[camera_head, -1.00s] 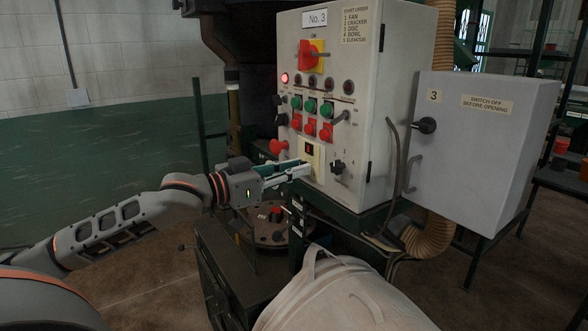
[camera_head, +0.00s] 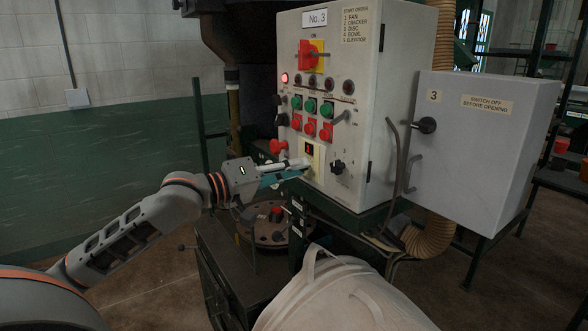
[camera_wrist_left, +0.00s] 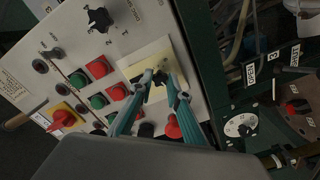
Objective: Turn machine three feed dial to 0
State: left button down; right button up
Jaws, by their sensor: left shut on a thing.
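The grey control cabinet marked No. 3 (camera_head: 345,70) stands at the centre of the head view. A cream plate (camera_head: 318,156) with a small dark window sits low on its front. My left gripper (camera_head: 305,166) reaches this plate from the left. In the left wrist view its teal fingers (camera_wrist_left: 160,78) are shut on a small dark knob (camera_wrist_left: 158,82) on the cream plate, apparently the feed dial. The fingers cover most of the knob, so its setting cannot be read. My right gripper is out of view.
A red mushroom button (camera_head: 278,147) is close above my left gripper. A black selector knob (camera_head: 338,167) is right of the plate. A grey box marked 3 (camera_head: 480,140) stands at the right. A pale bulk bag (camera_head: 340,295) is below. A white-scaled dial (camera_wrist_left: 240,125) shows in the wrist view.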

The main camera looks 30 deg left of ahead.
pick_arm(q)
jog(key=n, duration=0.5)
jog(key=shift+r+n, duration=0.15)
jog(key=shift+n, duration=0.15)
dwell(0.4)
jog(key=c, duration=1.9)
grip_release()
jog(key=shift+w, duration=0.1)
jog(key=v, duration=1.2)
